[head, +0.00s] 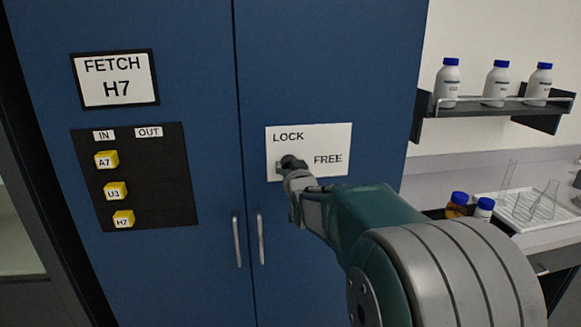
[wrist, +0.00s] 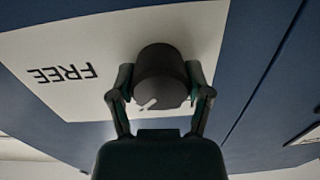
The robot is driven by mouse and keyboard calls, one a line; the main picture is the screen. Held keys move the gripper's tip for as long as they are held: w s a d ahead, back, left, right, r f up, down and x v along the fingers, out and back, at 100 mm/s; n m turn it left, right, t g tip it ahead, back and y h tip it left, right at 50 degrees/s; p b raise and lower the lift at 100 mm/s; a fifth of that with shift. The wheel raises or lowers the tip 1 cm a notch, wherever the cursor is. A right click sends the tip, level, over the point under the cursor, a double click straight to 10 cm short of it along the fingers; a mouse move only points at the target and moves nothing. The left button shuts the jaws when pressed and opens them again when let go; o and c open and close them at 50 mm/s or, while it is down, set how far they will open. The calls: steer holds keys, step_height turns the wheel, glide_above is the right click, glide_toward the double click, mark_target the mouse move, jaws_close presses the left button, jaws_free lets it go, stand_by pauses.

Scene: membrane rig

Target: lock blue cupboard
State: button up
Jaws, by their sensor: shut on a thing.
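The blue cupboard (head: 330,70) stands closed, with two doors and two vertical handles. A white plate (head: 337,140) on its right door reads LOCK at upper left and FREE at right. A dark round knob (head: 289,160) sits on the plate below LOCK. In the wrist view the knob (wrist: 160,65) is between the two fingers of my gripper (wrist: 160,92), which is shut on it. A short white mark (wrist: 148,104) shows on the knob. I cannot tell for sure which label it points to. My gripper (head: 291,168) partly hides the knob in the head view.
The left door bears a FETCH H7 sign (head: 115,78) and a black IN/OUT board (head: 160,190) with yellow tags under IN. At right, a shelf (head: 500,108) holds white bottles. Glassware, a tray and more bottles stand on the counter (head: 450,172).

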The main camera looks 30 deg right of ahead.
steer(key=n, duration=0.4)
steer(key=shift+n, duration=0.3)
steer(key=n, duration=0.4)
steer(key=shift+a+n, duration=0.1)
steer(key=shift+n, duration=0.2)
steer(key=o, duration=1.1)
steer(key=shift+w, duration=0.15)
steer(key=shift+o, duration=0.2)
steer(key=shift+a, duration=0.1)
steer(key=v, duration=1.2)
steer(key=shift+a, duration=0.15)
